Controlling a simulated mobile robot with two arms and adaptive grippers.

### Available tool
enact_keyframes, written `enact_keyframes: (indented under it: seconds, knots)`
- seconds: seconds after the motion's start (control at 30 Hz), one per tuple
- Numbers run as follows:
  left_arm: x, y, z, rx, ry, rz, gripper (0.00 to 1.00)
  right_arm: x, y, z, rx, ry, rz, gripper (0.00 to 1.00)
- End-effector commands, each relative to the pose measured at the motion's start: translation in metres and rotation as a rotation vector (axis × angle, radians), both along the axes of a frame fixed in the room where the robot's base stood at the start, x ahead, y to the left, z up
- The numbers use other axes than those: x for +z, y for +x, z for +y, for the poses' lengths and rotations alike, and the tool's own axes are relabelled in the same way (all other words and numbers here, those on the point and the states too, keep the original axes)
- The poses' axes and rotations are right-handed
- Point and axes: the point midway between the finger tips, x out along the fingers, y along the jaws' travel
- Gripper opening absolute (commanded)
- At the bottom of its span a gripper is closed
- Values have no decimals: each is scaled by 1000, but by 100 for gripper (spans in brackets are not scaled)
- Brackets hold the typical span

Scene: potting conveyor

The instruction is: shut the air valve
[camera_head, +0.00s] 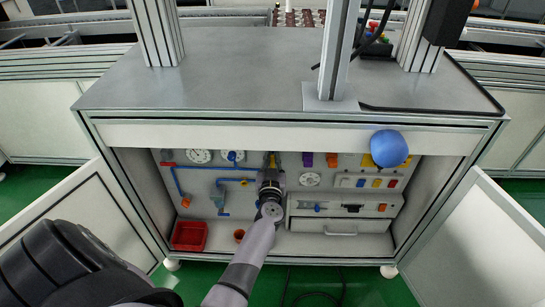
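My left arm reaches from the bottom of the view into the open cabinet, and my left gripper (271,168) is at the back panel. It is seen from behind and small, so its fingers and their opening are hard to make out. A small yellow part (273,160) shows at the gripper's tip. I cannot tell whether it is the air valve's handle or whether the gripper touches it. Blue pipes (205,168) run along the panel left of the gripper. My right gripper is not in view.
The cabinet's doors stand open at left (75,225) and right (480,245). A red bin (189,236) and a drawer (327,226) are low inside. Gauges (199,156) sit on the panel. A blue ball-like object (388,149) is at the worktop's front edge.

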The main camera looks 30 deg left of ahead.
Motion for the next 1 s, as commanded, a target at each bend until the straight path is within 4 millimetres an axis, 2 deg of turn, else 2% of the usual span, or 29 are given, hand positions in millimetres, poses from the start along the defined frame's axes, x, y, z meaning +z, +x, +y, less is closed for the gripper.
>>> enact_keyframes:
  seconds: [0.1, 0.7, 1.0]
  knots:
    - [0, 0, 0, 0, 0, 0, 0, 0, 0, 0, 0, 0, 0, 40]
    - [1, -2, 3, 0, -49, -30, 0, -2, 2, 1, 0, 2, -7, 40]
    - [0, -7, 11, -1, -229, -141, 0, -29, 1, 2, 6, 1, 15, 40]
